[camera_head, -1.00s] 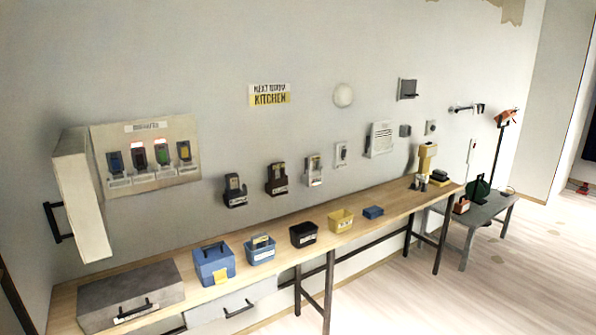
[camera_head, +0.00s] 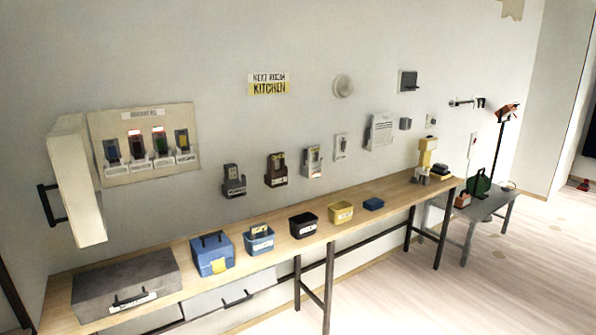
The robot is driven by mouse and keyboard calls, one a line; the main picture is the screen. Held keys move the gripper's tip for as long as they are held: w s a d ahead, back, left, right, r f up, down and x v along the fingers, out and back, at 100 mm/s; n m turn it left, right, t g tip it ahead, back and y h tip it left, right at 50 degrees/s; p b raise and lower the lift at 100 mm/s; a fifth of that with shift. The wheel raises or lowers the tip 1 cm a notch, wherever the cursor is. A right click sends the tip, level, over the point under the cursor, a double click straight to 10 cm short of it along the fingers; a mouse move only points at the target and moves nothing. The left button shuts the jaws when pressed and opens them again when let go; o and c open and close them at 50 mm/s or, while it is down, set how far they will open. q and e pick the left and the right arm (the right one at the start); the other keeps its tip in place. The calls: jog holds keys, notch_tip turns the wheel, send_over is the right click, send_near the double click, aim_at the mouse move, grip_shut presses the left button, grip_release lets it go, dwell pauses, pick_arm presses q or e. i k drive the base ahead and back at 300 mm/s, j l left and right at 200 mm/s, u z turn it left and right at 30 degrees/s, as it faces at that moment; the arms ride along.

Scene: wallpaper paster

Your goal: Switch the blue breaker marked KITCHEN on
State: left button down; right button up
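The breaker panel (camera_head: 143,180) is on the wall at the left, with a small title plate at its top. It has a row of several breakers. The leftmost breaker (camera_head: 111,151) looks blue, and the rightmost breaker (camera_head: 182,141) looks dark blue with some yellow. The second breaker (camera_head: 137,149) and third breaker (camera_head: 160,144) have glowing red tops. The labels under them are too small to read, so I cannot tell which is marked KITCHEN. Neither of my grippers is in view.
A long wooden bench (camera_head: 330,242) below holds a grey case (camera_head: 128,287), a blue toolbox (camera_head: 212,255) and small bins. A KITCHEN sign (camera_head: 269,84) hangs beside a round wall lamp (camera_head: 343,87).

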aim_at(113, 151)
jog(key=k+j+u, duration=0.25)
jog(key=j, duration=0.4)
jog(key=k+j+u, duration=0.15)
jog(key=k+j, duration=0.15)
jog(key=k+j+u, duration=0.1)
jog(key=j, duration=0.3)
jog(key=k+j+u, duration=0.15)
jog(key=j, duration=0.25)
jog(key=i+l+u, duration=0.1)
jog(key=l, duration=0.5)
jog(key=i+l+u, duration=0.1)
jog(key=l, duration=0.45)
jog(key=i+l+u, duration=0.1)
jog(key=l, duration=0.55)
jog(key=i+l+u, duration=0.1)
jog(key=l, duration=0.5)
jog(key=i+l+u, duration=0.1)
jog(key=l, duration=0.5)
jog(key=i, duration=0.1)
